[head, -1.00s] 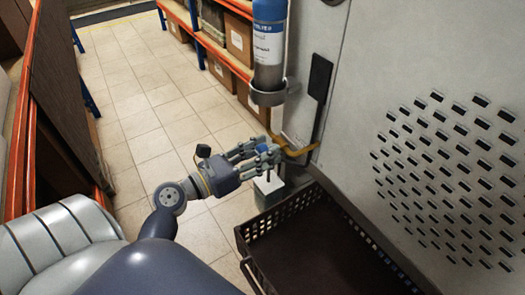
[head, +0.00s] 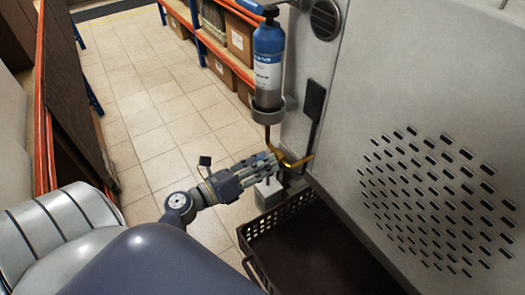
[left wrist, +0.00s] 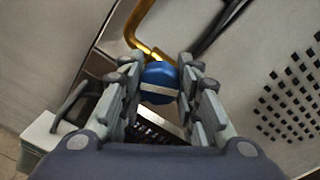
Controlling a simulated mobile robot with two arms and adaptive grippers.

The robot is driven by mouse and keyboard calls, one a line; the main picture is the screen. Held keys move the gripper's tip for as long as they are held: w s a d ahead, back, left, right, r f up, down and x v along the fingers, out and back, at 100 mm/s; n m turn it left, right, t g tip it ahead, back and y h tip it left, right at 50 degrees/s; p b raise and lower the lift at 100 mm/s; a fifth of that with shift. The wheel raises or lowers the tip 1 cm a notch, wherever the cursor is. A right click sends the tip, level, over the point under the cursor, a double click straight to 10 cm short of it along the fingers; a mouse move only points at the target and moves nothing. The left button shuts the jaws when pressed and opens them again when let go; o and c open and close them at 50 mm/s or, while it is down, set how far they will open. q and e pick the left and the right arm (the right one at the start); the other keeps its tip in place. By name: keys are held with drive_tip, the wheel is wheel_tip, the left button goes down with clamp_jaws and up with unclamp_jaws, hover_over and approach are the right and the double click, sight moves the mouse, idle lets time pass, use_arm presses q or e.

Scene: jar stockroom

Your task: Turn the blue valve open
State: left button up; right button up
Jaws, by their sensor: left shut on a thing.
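The blue valve (left wrist: 158,76) is a round blue knob with a pale stripe across it, in the middle of the left wrist view. My left gripper (left wrist: 158,92) is shut on it, with fingers on both sides of the knob. In the head view my left gripper (head: 268,164) is at the yellow-brown pipe, below the gas cylinder, and its fingers hide most of the valve. My right gripper is not in view.
A blue and grey gas cylinder (head: 268,70) stands in a ring holder above the hand. A grey perforated panel (head: 375,110) is to the right. A dark crate (head: 262,240) is below the hand. Shelves with boxes (head: 239,40) are behind; the tiled floor at left is clear.

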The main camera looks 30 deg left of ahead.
use_arm(q)
drive_tip(key=n+p, duration=0.2)
drive_tip(key=p, duration=0.1)
drive_tip(key=n+p, duration=0.3)
drive_tip(key=p, duration=0.1)
drive_tip(key=n+p, duration=0.3)
drive_tip(key=shift+r+p, duration=0.3)
drive_tip(key=n+p, duration=0.2)
drive_tip(key=n, duration=0.1)
drive_tip(key=shift+f+h+p, duration=0.15)
drive_tip(key=shift+h+p, duration=0.15)
drive_tip(key=shift+p, duration=0.05)
drive_tip(key=shift+f+n+p, duration=0.1)
drive_tip(key=shift+n+p, duration=0.45)
drive_tip(key=shift+n, duration=0.25)
drive_tip(key=shift+f+g, duration=0.1)
drive_tip(key=shift+g, duration=0.2)
drive_tip(key=o, duration=1.1)
drive_tip(key=shift+s+a, duration=0.1)
drive_tip(key=shift+s, duration=0.1)
drive_tip(key=v, duration=1.1)
drive_tip(key=shift+s+a, duration=0.15)
drive_tip(key=shift+s, duration=0.1)
